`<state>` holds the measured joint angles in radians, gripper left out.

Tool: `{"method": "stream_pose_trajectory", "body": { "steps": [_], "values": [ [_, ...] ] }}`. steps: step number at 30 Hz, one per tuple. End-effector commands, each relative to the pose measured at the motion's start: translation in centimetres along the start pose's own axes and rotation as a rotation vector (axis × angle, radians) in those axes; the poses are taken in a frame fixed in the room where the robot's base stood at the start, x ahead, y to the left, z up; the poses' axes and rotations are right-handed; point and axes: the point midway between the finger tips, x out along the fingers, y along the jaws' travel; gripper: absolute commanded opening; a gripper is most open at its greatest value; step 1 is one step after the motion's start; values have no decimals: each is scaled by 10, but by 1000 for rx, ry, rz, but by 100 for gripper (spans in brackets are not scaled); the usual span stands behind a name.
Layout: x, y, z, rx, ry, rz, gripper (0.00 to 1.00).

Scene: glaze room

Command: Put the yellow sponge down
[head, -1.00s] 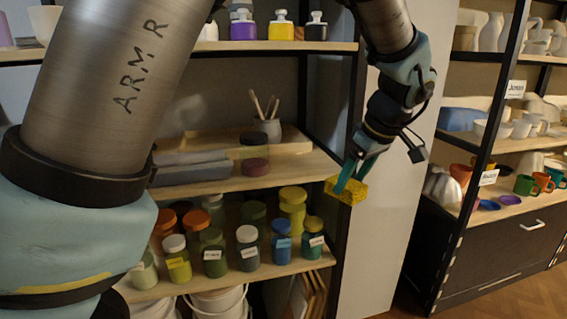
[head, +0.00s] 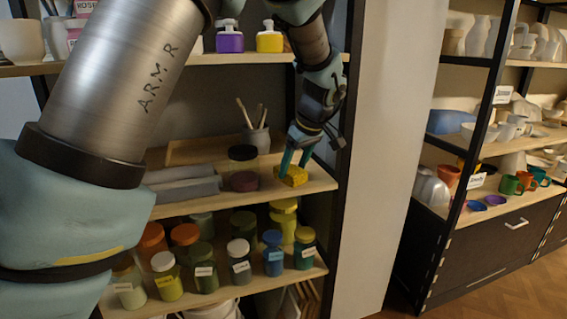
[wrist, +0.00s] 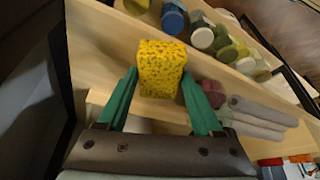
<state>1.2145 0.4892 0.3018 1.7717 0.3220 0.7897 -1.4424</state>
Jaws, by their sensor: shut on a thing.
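The yellow sponge (head: 292,177) is a small speckled block at the right end of the middle shelf (head: 318,178). My gripper (head: 294,163) comes down from above with its teal fingers shut on the sponge. In the wrist view, the sponge (wrist: 161,66) sits between the tips of the two green fingers of my gripper (wrist: 159,85), over the pale wooden shelf. The sponge is at about shelf height; I cannot tell whether its underside touches the board.
The shelf below holds several glaze jars (head: 238,260). A dark upright post (head: 343,150) bounds the shelf on the right.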

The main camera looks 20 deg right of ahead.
Motion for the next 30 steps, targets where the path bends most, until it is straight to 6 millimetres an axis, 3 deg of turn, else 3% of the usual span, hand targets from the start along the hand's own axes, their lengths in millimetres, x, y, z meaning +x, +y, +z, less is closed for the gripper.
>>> {"method": "stream_pose_trajectory", "body": {
  "steps": [5, 10, 14, 24, 25, 30],
  "values": [
    [5, 0, -14, -3, 0, -1, 15],
    [15, -1, -41, -3, 0, -2, 15],
    [29, 0, -31, 1, 0, -2, 15],
    [33, 0, -29, 0, 0, 0, 15],
    [32, 0, -29, 0, 0, 0, 71],
    [32, 0, -29, 0, 0, 0, 90]
  ]
}}
